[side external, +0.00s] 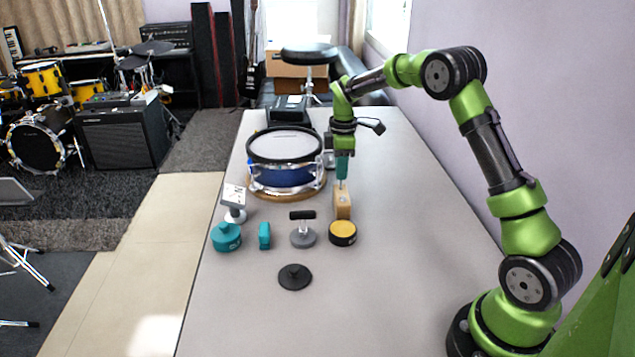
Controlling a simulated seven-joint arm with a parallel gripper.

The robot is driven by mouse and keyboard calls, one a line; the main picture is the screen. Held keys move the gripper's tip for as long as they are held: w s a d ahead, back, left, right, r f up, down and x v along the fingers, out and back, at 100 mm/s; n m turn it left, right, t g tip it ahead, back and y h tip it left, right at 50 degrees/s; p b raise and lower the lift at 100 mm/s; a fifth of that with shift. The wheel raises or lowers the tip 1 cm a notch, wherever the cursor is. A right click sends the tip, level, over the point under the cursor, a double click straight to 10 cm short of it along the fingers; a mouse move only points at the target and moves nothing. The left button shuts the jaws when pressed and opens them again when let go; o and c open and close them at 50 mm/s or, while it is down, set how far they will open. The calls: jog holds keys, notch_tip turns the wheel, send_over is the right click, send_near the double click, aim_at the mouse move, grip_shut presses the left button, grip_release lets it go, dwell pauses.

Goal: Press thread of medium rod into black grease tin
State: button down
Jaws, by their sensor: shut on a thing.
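My gripper (343,151) points down above the middle of the table, shut on the teal handle (342,168) of a rod. A thin light shaft shows below the handle and reaches down to the top of a wooden block (342,203). I cannot tell whether its tip is in the block, touching it or behind it. No thread can be made out at this size. The black grease tin (342,234), round with a yellow face on top, stands open just in front of the block. The held rod is above and behind the tin, apart from it.
A black lid (295,277) lies in front. A teal round tin (226,238), teal block (264,236), grey disc with black-handled post (303,237) and small stand with tilted panel (234,198) stand left. A blue drum (285,175) is behind. The table's front and right are clear.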

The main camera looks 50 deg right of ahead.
jog(key=shift+r, duration=1.65)
jog(key=shift+w+a+g, duration=0.15)
jog(key=shift+a+g, duration=0.15)
jog(key=shift+a, duration=0.1)
jog(key=s+a+r+g+y, duration=0.1)
jog(key=s+a+r+g, duration=0.15)
jog(key=s+a, duration=0.45)
jog(key=shift+g, duration=0.35)
jog(key=shift+w+a+f, duration=0.15)
jog(key=shift+a+f, duration=0.1)
jog(key=shift+f, duration=0.75)
jog(key=shift+w+a+f, duration=0.1)
jog(key=shift+a+f, duration=0.1)
jog(key=shift+f, duration=0.8)
jog(key=shift+w+a+f, duration=0.15)
jog(key=shift+a+f, duration=0.1)
jog(key=shift+f, duration=0.75)
jog(key=shift+f, duration=0.6)
